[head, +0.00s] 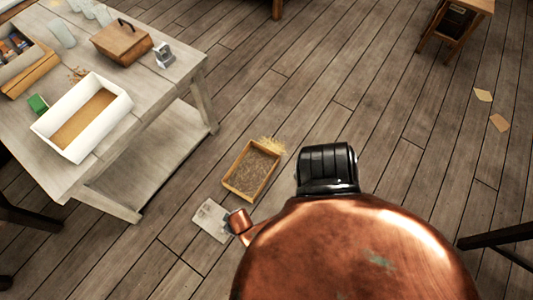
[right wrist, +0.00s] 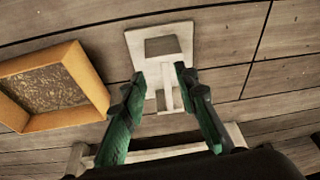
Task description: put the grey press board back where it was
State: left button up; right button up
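A pale grey flat piece (head: 211,220) lies on the floor beside the straw-filled tray in the head view; I cannot tell for sure that it is the press board. In the right wrist view a pale plate (right wrist: 139,42) with a darker grey block and a narrow pale stem lies beyond my fingers. My right gripper (right wrist: 160,72) has its two green and black fingers apart, one on each side of the stem as seen there. I cannot tell whether they touch it. My left gripper is not in view. No handwheel press is recognisable.
A wooden tray (head: 228,184) stands on the plank floor; it also shows in the right wrist view (right wrist: 92,82). A table (head: 45,165) at left holds a white box (head: 118,112), a brown case (head: 120,42) and jars. A small stool (head: 472,7) stands far right.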

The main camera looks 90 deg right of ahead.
jog(key=s+a+r+n+y, duration=0.1)
jog(key=s+r+n, duration=0.1)
jog(key=s+r, duration=0.5)
jog(key=s+a+r+n+g+y, duration=0.1)
jog(key=s+r+n+y, duration=0.1)
jog(key=s+r, duration=0.5)
jog(key=s+n, duration=0.1)
jog(key=s, duration=0.3)
jog(key=shift+s+a+r+n, duration=0.15)
jog(key=shift+s+a+n, duration=0.1)
jog(key=shift+s+n, duration=0.1)
